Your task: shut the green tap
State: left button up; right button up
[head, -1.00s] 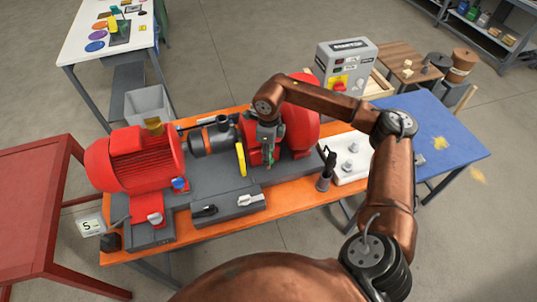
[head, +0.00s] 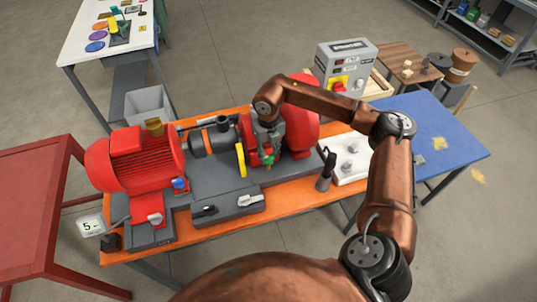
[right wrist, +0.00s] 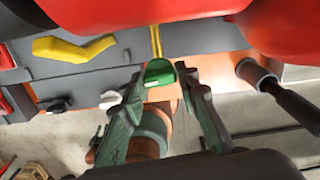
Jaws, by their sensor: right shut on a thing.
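The green tap (head: 268,160) is on the pump skid, low in front of the red round pump housing (head: 301,125). In the right wrist view its green handle (right wrist: 159,73) is between my fingertips, at the end of a thin yellow stem or pipe. My right gripper (head: 266,151) comes down over the tap from above. In the right wrist view my right gripper (right wrist: 160,80) is shut on the green handle, with one finger on each side. The tap's body is partly hidden, and the angle of its handle is hard to read. My left gripper is not in view.
A yellow lever (head: 241,159) stands just left of the tap. A red motor (head: 134,158) fills the skid's left end. A black-handled valve (head: 326,168) stands to the right, beside a white plate (head: 347,170). A grey control box (head: 345,67) is behind.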

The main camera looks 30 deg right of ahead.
aim_at(269, 156)
jog(key=shift+w+r+m, duration=0.1)
jog(key=shift+m, duration=0.5)
jog(key=o, duration=1.1)
jog(key=shift+o, duration=0.2)
notch_tip(269, 156, up, 12)
dwell(0.4)
